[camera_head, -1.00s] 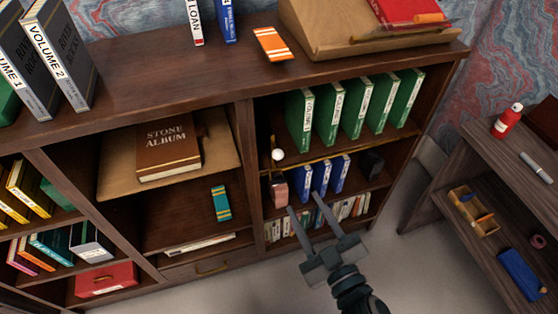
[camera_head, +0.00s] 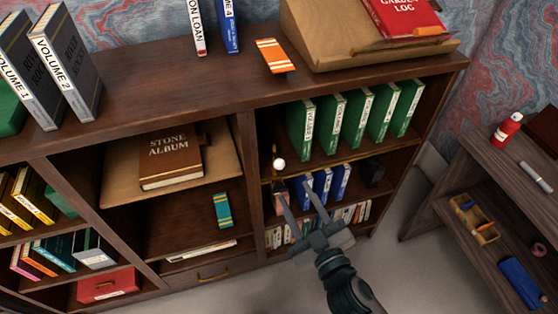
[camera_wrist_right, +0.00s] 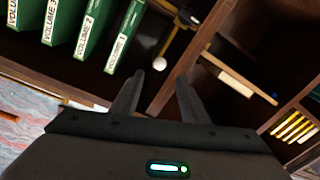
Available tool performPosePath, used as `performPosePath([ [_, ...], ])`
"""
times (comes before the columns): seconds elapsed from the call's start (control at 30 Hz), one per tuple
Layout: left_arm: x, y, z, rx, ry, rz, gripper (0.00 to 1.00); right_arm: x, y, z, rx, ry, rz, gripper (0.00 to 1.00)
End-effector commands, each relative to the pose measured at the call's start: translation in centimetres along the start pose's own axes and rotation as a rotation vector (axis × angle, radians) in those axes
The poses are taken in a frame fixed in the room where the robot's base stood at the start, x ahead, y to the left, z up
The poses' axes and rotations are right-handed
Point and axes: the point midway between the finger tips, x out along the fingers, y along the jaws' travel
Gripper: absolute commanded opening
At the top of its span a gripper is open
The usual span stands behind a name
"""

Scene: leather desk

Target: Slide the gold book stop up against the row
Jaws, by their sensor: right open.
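The gold book stop (camera_head: 274,149) is a slim gold upright with a pale round knob (camera_head: 279,163) at its front. It stands at the left end of the upper right shelf, left of the row of green volumes (camera_head: 349,122), with a gap between. In the right wrist view the knob (camera_wrist_right: 158,63) shows just beyond and between the fingertips, and the green row (camera_wrist_right: 90,28) is at upper left. My right gripper (camera_head: 292,191) is open, its fingers pointing at the shelf below the knob. I cannot tell whether they touch it. My left gripper is not in view.
A gold strip (camera_head: 335,159) runs along the front of the upper right shelf. Below stand blue books (camera_head: 322,184), a pinkish block (camera_head: 280,197) and a dark block (camera_head: 371,171). A wooden upright (camera_head: 246,165) bounds the bay at left. A side shelf (camera_head: 455,185) stands at right.

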Motion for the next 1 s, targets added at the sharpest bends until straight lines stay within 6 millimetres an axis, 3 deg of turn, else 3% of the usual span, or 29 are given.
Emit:
performPosePath([
  [0.4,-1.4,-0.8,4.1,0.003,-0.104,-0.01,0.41,7.5,0.1,-0.2,-0.002,0.001,0.001,0.41],
  [0.6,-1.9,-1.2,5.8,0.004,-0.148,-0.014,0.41,10.2,0.1,-0.1,-0.002,0.0,0.0,0.41],
  [1.0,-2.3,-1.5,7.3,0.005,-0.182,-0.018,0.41,11.8,0.0,0.0,0.0,0.0,0.0,0.41],
])
